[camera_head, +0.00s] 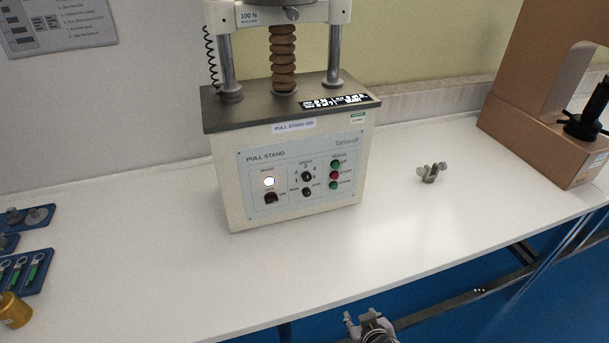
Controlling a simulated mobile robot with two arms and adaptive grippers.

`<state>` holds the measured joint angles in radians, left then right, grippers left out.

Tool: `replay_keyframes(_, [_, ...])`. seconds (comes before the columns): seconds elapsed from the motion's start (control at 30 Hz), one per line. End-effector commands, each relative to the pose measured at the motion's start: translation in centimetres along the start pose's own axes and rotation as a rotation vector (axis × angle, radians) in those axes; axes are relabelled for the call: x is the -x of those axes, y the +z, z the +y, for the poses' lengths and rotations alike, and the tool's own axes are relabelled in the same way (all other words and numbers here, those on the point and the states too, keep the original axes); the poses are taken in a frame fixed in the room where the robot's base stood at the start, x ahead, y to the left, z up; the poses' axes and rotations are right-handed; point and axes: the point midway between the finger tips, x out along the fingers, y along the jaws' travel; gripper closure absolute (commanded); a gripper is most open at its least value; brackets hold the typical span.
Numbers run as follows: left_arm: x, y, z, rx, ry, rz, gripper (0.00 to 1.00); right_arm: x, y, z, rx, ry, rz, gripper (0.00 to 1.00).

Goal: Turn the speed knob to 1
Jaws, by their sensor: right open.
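The pull stand (228,170) stands on the white bench, with its control panel facing me. The speed knob (307,176) is a small black dial in the upper middle of the panel, with numbers around it. Which number it points at is too small to tell. A second black knob (307,192) sits just below it. My right gripper (362,316) is open at the bottom edge of the view, in front of the bench and below the stand, well apart from the knob. My left gripper is not in view.
A lit white lamp (269,182) and a column of green and red buttons (334,175) flank the knob. A small metal clamp (432,173) lies right of the stand. Blue trays (40,258) and a brass cylinder (14,310) are at left. The bench before the stand is clear.

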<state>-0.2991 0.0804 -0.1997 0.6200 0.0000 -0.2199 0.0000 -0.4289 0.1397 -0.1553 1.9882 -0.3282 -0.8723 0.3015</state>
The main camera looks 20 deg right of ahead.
Motion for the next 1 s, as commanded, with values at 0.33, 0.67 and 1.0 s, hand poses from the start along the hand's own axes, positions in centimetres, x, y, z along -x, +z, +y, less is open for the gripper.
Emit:
replay_keyframes(0.33, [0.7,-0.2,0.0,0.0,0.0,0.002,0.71,3.5,-12.7,2.6,-0.048,0.072,0.417,0.59])
replay_keyframes(0.67, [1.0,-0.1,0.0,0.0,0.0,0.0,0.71,7.5,-22.1,0.1,0.024,-0.044,0.824,0.59])
replay_keyframes(1.0, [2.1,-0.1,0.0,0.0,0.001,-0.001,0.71,5.5,-25.7,-0.4,0.033,-0.058,0.851,0.59])
